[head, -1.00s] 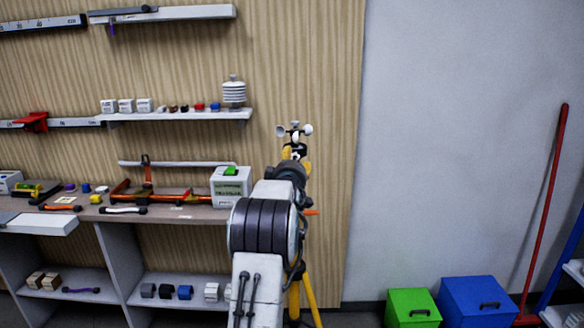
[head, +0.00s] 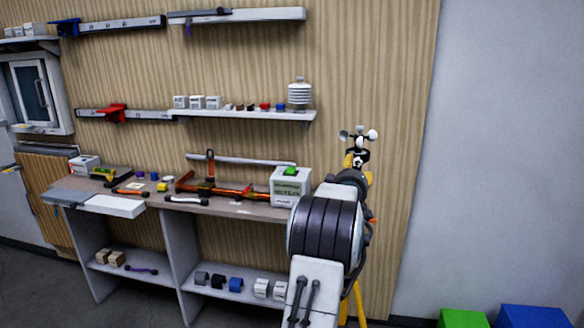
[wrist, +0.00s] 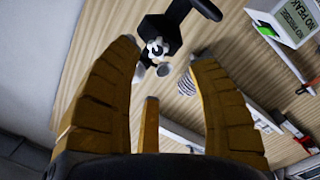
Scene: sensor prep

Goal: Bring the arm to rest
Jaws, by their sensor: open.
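My arm reaches up from the bottom of the head view, to the right of the workbench. My gripper (wrist: 166,52) is open, its two yellow ribbed fingers wide apart in the wrist view with nothing held between them. In the head view the gripper (head: 357,165) is partly hidden behind my wrist. A cup anemometer (head: 359,134) with pale cups shows just above the gripper. In the wrist view its dark body and white hub (wrist: 156,48) lie beyond the fingertips, apparently clear of them.
Yellow tripod legs (head: 359,300) stand behind my arm. The workbench (head: 240,208) to the left holds tools and a white box (head: 290,187) with a green top. Wall shelves (head: 245,115) hang above. Green (head: 463,319) and blue bins (head: 535,318) stand at lower right.

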